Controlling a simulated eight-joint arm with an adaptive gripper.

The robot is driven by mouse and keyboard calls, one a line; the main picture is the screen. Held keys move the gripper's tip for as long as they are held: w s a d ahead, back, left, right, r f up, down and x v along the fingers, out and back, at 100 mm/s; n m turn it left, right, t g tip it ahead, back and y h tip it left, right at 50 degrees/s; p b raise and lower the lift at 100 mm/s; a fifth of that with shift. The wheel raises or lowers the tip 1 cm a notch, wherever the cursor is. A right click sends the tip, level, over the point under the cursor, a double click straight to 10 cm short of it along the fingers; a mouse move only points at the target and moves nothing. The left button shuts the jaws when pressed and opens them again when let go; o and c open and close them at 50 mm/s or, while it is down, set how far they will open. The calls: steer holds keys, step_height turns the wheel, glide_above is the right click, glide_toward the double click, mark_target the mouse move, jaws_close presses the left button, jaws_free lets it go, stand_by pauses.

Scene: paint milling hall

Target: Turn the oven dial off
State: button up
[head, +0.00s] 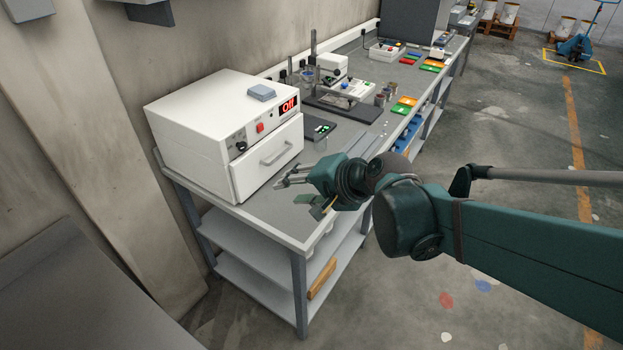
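The oven (185,125) is a white box on the near end of the bench. Its front panel carries a small black dial (241,146), a red switch (260,127) and a display (289,105) with red letters that read "Off". The dial is too small to tell its pointer position. The oven door (268,160) below is shut and has a grey bar handle. My gripper (290,193) is in front of the door, to the lower right of the dial and apart from it. Its fingers are spread, with nothing seen between them.
A grey-blue block (262,92) lies on the oven top. A dark scale with a green display (318,129) stands to the oven's right, with a clear beaker (320,144) nearby. Lab devices and coloured cards fill the bench farther back. The bench top (255,212) before the oven is bare.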

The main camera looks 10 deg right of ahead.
steer(key=s+d+n+h, duration=0.2)
steer(key=s+d+n, duration=0.2)
steer(key=s+d, duration=0.1)
steer(key=shift+s+d+g+h, duration=0.3)
steer(key=shift+s+g+h, duration=0.1)
steer(key=shift+s, duration=0.45)
stand_by(0.6)
steer(key=s+d+n+h, duration=0.3)
steer(key=s+d+n, duration=0.1)
steer(key=s+d, duration=0.3)
steer(key=shift+s+d+r, duration=0.3)
steer(key=shift+s+d, duration=0.1)
steer(key=shift+s, duration=0.1)
stand_by(1.1)
